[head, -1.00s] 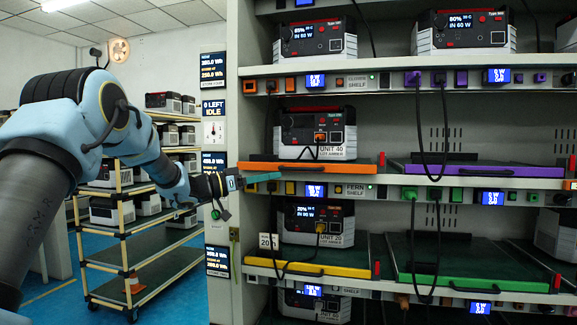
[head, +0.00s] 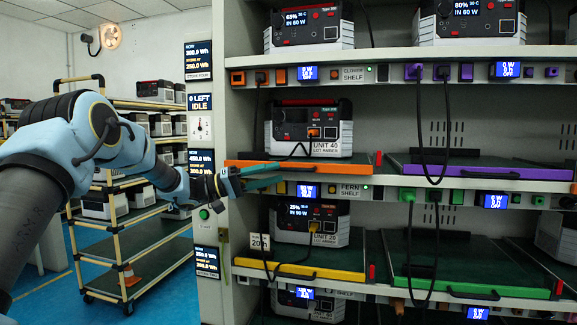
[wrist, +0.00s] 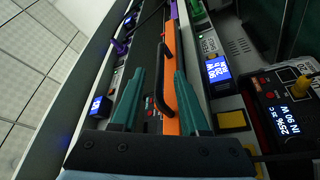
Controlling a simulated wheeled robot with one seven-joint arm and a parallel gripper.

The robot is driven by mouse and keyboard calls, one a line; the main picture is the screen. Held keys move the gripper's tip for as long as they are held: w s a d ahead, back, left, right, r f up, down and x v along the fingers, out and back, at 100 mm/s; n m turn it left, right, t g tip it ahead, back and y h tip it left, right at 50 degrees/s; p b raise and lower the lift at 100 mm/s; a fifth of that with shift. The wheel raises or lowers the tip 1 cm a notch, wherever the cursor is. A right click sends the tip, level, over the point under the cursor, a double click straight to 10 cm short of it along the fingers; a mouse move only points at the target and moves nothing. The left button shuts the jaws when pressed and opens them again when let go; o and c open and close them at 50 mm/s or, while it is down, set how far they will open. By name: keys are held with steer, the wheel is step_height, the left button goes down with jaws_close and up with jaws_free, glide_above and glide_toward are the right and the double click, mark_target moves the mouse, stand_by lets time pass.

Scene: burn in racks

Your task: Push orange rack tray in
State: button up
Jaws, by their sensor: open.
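The orange rack tray (head: 345,171) is on the middle shelf, with an orange front edge and a black handle (head: 303,171). A grey-and-black power unit labelled UNIT 40 (head: 335,138) stands on it. My gripper (head: 268,174) is at the left part of the orange front, with its teal fingers apart and empty. In the wrist view my gripper (wrist: 160,74) has one finger on each side of the black handle (wrist: 163,80), and the orange front (wrist: 171,122) runs between the fingers. Whether the fingers touch the tray is unclear.
A purple tray (head: 470,172) is to the right, past a red marker. Below are a yellow tray (head: 300,271) and a green tray (head: 490,290). Black cables hang across the shelf fronts. A wheeled cart (head: 125,245) stands behind my arm at left.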

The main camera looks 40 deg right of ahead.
mark_target(289, 170)
steer(key=p+x, duration=0.1)
steer(key=x, duration=0.4)
jaws_close()
stand_by(0.3)
stand_by(1.0)
